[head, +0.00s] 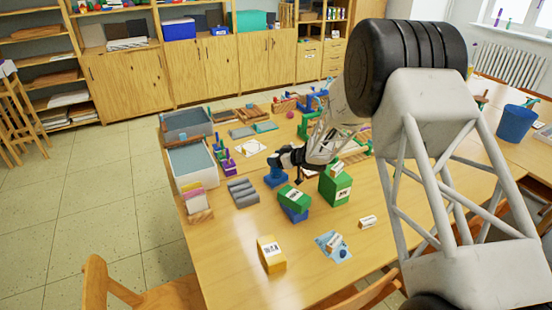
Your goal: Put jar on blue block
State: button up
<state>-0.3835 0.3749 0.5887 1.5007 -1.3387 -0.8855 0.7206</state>
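A blue block (295,215) lies near the middle of the table, with a green labelled block (294,197) tilted on top of it and hiding most of its upper face. A small rounded blue thing (275,178) stands just behind and left of them. It may be the jar, but it is too small to be sure. My gripper (287,167) is above and beside this blue thing, its dark fingers pointing down. I cannot tell whether the fingers are apart, or whether they touch it.
A larger green labelled box (335,187) stands right of the blocks. A yellow box (271,254) and a blue patterned sheet (333,246) lie nearer the front. Grey bars (242,192) lie left. Trays (193,163) line the left edge. The front centre has free room.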

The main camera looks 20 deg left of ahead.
jog(key=o, duration=0.4)
jog(key=shift+r, duration=0.15)
jog(key=shift+r, duration=0.1)
jog(key=v, duration=1.2)
dwell(0.5)
